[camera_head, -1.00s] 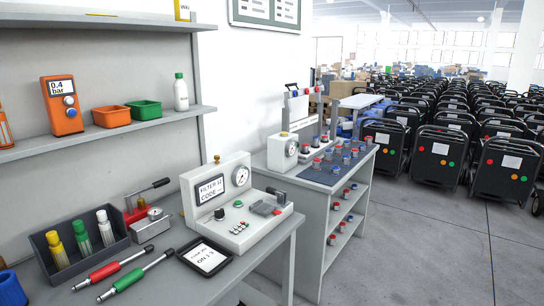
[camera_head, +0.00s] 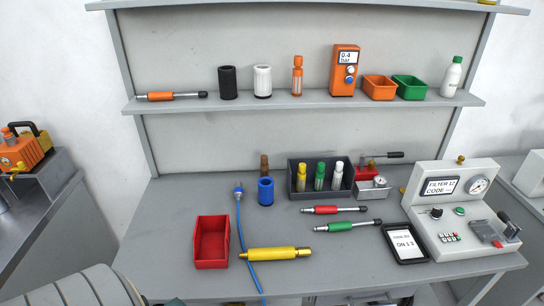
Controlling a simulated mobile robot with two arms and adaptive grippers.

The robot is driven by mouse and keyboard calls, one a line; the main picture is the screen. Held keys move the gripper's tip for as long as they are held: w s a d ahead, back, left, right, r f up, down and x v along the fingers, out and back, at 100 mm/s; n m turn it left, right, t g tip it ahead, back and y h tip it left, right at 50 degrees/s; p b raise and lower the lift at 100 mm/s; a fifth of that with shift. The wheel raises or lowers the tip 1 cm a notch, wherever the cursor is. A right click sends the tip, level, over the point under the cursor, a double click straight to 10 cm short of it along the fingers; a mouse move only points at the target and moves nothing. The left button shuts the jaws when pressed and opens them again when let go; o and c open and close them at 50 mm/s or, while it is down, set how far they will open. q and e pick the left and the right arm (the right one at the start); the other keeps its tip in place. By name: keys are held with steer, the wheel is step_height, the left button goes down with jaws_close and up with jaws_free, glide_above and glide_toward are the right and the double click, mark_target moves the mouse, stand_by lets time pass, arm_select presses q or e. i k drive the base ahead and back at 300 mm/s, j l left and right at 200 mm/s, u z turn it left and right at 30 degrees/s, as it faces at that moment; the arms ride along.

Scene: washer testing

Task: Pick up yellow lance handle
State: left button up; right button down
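A yellow cylindrical handle (camera_head: 275,253) with narrower ends lies flat on the grey workbench (camera_head: 180,225), near its front edge and roughly crosswise. It is to the right of an open red bin (camera_head: 212,242). A thin blue hose (camera_head: 240,225) runs front to back and crosses the handle's left end; I cannot tell which is on top. A red handle (camera_head: 335,209) and a green handle (camera_head: 348,225) lie farther back to the right. Neither of my grippers shows in the head view.
A blue cup-like cylinder (camera_head: 266,192), a dark tray (camera_head: 308,193) of capped bottles, a tablet (camera_head: 404,243) and a white test unit (camera_head: 460,205) stand on the bench. A shelf (camera_head: 300,103) hangs above. Bare bench lies right of the yellow handle.

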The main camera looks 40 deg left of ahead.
mark_target(282, 253)
steer(key=u, duration=1.2)
